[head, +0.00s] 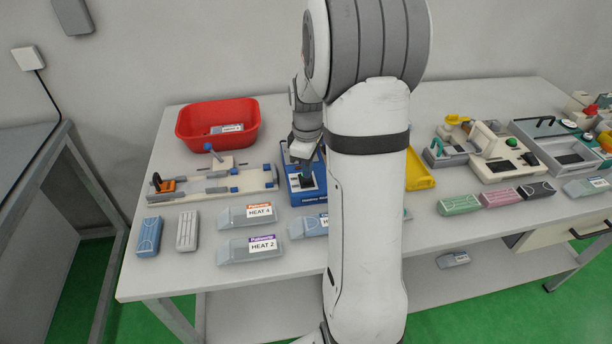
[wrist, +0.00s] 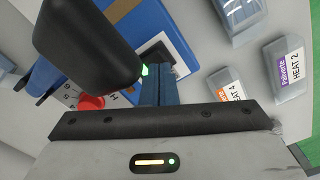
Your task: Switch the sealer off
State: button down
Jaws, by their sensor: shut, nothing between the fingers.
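The blue sealer (head: 311,196) stands on the table, partly hidden behind my arm and gripper. Its blue body (wrist: 165,22) also shows in the wrist view, with a black panel (wrist: 157,50) and a small green-lit part (wrist: 145,70). A red knob (wrist: 91,102) beside a numbered dial shows there too. My gripper (head: 305,165) is shut and empty, pointing down at the sealer. In the wrist view its fingertips (wrist: 158,70) are right beside the green-lit part; I cannot tell whether they touch it. A large black rounded shape hides part of the sealer.
A red basin (head: 190,133) and a light jig (head: 215,182) stand left of the sealer. Pouches marked HEAT 4 (head: 232,215) and HEAT 2 (head: 237,251) lie in front. A yellow tray (head: 419,175) and a cream machine (head: 497,164) are to the right.

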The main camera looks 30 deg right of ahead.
aim_at(307, 180)
jog(key=shift+f+b, duration=0.65)
jog(key=shift+f, duration=0.3)
dwell(0.3)
jog(key=shift+r, duration=0.15)
jog(key=shift+r+p, duration=2.6)
jog(key=shift+r, duration=0.85)
jog(key=shift+s+f, duration=0.1)
